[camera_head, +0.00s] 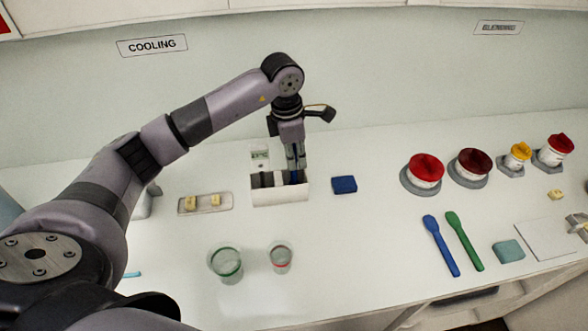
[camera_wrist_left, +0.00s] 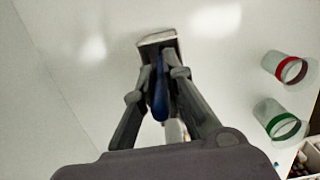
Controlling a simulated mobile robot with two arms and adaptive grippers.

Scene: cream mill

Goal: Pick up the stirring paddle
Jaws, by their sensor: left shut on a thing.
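My left gripper (camera_head: 294,168) points down over the right part of a white open box (camera_head: 281,195). It is shut on a blue upright handle, which I take to be the stirring paddle (camera_wrist_left: 160,98). In the left wrist view the handle lies between the two fingers (camera_wrist_left: 160,75). In the head view only a little blue shows at the fingertips, and the lower end is hidden in the box. A blue paddle-shaped tool (camera_head: 441,246) and a green one (camera_head: 464,241) lie flat on the counter at the right. My right gripper is not in view.
A green-banded glass (camera_head: 226,263) and a red-banded glass (camera_head: 281,258) stand in front of the box. A tray (camera_head: 205,204) with yellow pieces lies left, a blue block (camera_head: 344,185) right. Red-topped jars (camera_head: 425,170) stand farther right.

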